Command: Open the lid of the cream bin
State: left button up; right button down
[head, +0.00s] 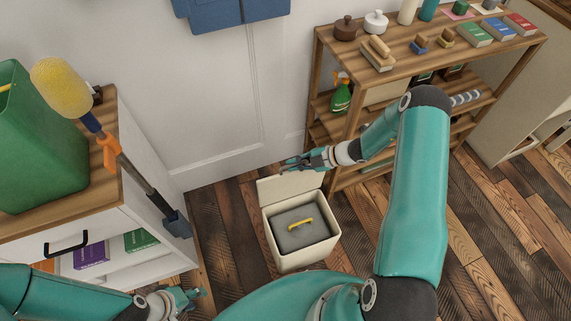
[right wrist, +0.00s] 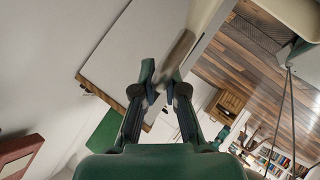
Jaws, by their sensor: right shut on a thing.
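The cream bin (head: 275,245) stands on the wooden floor. Its lid (head: 290,187) is raised and stands up at the back of the bin. My right gripper (head: 287,164) is at the lid's top edge, shut on the lid. In the right wrist view my right gripper's fingertips (right wrist: 158,88) close around a pale edge (right wrist: 180,55). My left gripper (head: 195,294) is low at the left, apart from the bin; its finger gap is too small to judge.
A wooden shelf (head: 415,50) with jars, brushes, books and a green spray bottle (head: 340,95) stands behind the bin to the right. A white cabinet (head: 135,205) with a green bin (head: 40,145) and a yellow sponge tool (head: 62,87) is at the left. Floor right of the bin is clear.

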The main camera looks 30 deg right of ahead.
pick_arm(q)
jog(key=shift+w+r, duration=0.3)
jog(key=shift+w, duration=0.15)
pick_arm(e)
jog(key=shift+w+g, duration=0.3)
jog(key=shift+w, duration=0.85)
jog(key=c, duration=1.2)
grip_release()
jog(key=shift+s, duration=0.1)
jog(key=v, duration=1.2)
